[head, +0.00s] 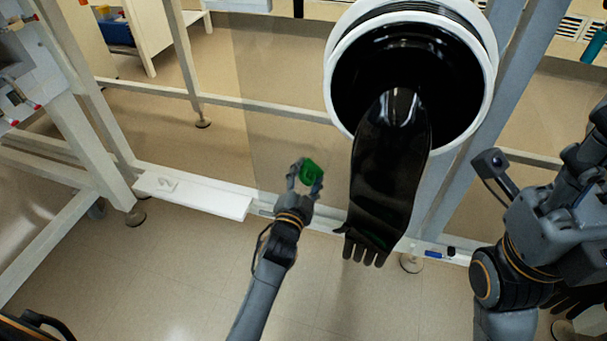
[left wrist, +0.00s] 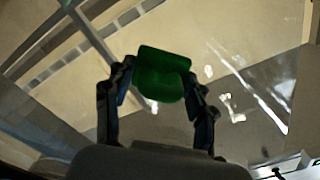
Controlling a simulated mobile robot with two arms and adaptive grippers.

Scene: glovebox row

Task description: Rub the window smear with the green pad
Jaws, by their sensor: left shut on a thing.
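My left gripper (head: 305,174) is shut on the green pad (head: 311,172) and holds it up near the clear window pane (head: 285,110), left of the hanging black glove. In the left wrist view the green pad (left wrist: 162,75) sits between the two dark fingertips (left wrist: 158,80). I cannot tell whether it touches the pane. Faint whitish marks (left wrist: 238,118) show right of the pad in that view; I cannot tell if they are the smear or reflections. No smear is clear in the head view. My right arm stands at the right edge; its jaw state is unclear.
A white ring port (head: 337,105) with a long black glove (head: 385,195) hangs right of my left gripper. A white ledge (head: 200,196) lies at the left. A frame post (head: 183,55) rises behind. A small blue item (head: 434,254) lies on the lower rail.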

